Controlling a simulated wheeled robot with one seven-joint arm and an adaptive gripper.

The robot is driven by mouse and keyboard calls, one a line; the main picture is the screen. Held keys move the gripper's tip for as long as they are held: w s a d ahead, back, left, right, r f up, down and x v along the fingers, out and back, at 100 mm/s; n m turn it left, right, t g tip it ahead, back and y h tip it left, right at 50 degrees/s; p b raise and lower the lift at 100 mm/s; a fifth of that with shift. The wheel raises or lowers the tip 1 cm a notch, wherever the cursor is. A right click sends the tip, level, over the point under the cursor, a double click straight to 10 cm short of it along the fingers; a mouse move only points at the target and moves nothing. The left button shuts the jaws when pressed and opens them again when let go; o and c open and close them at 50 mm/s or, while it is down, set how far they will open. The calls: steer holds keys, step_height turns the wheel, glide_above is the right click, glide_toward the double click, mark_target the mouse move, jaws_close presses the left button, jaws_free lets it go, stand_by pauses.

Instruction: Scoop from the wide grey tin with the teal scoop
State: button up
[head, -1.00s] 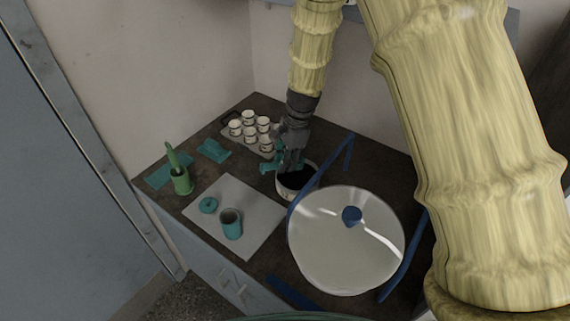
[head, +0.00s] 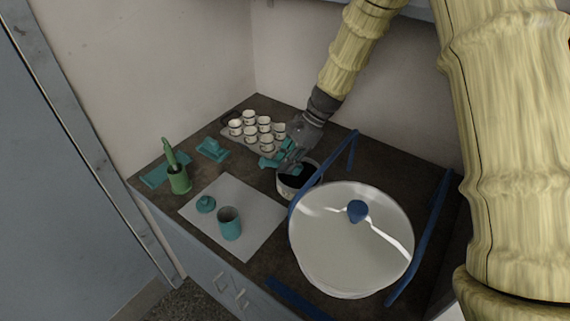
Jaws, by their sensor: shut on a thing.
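The wide grey tin (head: 285,190) stands on the dark worktop, left of the big white sieve pan. It is round and open, with dark contents. My gripper (head: 291,163) is at its far rim, tilted down to the left. It is shut on the teal scoop (head: 297,171), whose visible part is over the tin's mouth. I cannot tell whether the scoop's bowl touches the contents. The gripper partly hides the scoop.
A large white sieve pan (head: 340,255) with a blue knob sits close right, with blue bars around it. White cups (head: 250,117) stand on a tray behind. A teal canister (head: 229,224) and teal lid (head: 205,204) are on a pale mat (head: 250,240). A green holder (head: 179,180) stands left.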

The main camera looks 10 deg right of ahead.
mark_target(296, 170)
steer(key=shift+f+y+b, duration=0.65)
steer(key=shift+y+b, duration=0.05)
steer(key=shift+b, duration=0.45)
steer(key=shift+s+f+b, duration=0.1)
steer(key=shift+f+b, duration=1.5)
steer(key=shift+b, duration=0.3)
steer(key=shift+w+d+b, duration=0.3)
steer(key=shift+d+b, duration=0.1)
steer(key=shift+d, duration=0.5)
steer(key=shift+w+d+b, duration=0.25)
steer(key=shift+d+b, duration=0.15)
steer(key=shift+d, duration=0.45)
steer(key=shift+d+r, duration=0.1)
steer(key=shift+r, duration=0.1)
steer(key=shift+h+p, duration=0.3)
steer(key=shift+p, duration=0.25)
steer(key=shift+f+t+h+p, duration=0.15)
steer(key=shift+f+h+p, duration=0.1)
steer(key=shift+h+p, duration=0.45)
steer(key=shift+f+t+h+p, duration=0.15)
steer(key=shift+f+h+p, duration=0.1)
steer(key=shift+h+p, duration=0.4)
steer(key=shift+r+h+p, duration=0.1)
steer(key=shift+h+p, duration=0.15)
steer(key=shift+p, duration=0.25)
steer(key=shift+p, duration=0.35)
steer(key=shift+a+r+h+p, duration=0.1)
steer(key=shift+a+h+p, duration=0.1)
steer(key=shift+h+p, duration=0.25)
